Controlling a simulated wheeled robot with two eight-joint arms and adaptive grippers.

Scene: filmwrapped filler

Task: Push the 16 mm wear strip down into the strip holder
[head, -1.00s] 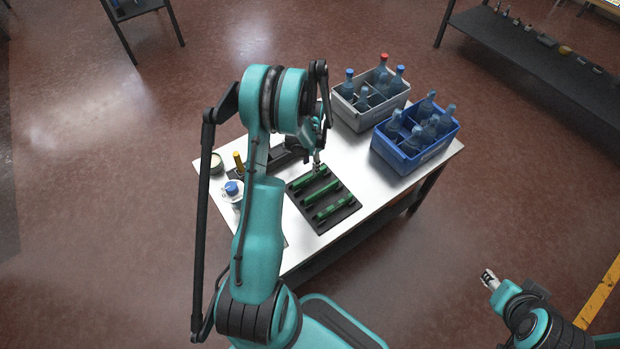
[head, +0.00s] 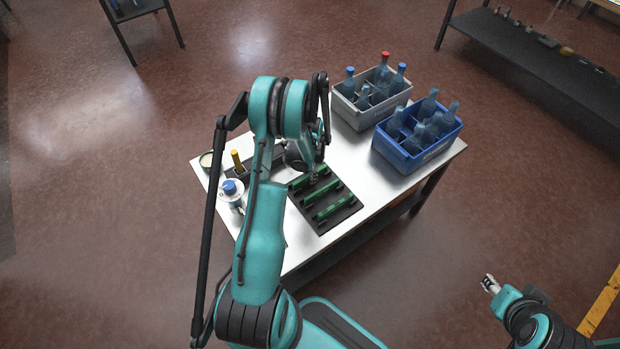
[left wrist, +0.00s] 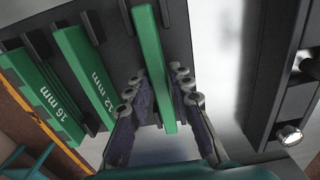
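Three green strips lie in a black rack (head: 345,217) on the white table. In the left wrist view, the strip marked 16 mm (left wrist: 50,100) is at the far left. The strip marked 12 mm (left wrist: 88,75) lies beside it. The third strip (left wrist: 152,60) shows no readable label. My left gripper (left wrist: 157,85) has its fingers apart on either side of this third strip; narrow gaps seem to show. The left gripper (head: 316,178) is low over the rack's far side. A dark fixture with bolts (left wrist: 285,75), perhaps the strip holder, is at right. My right gripper (head: 489,284) is away from the table.
A grey crate (head: 352,116) and a blue crate (head: 408,163), both with bottles, stand at the table's right back. A blue-capped container (head: 231,190) and a yellow-topped item (head: 237,160) stand at left. The table's front right is bare.

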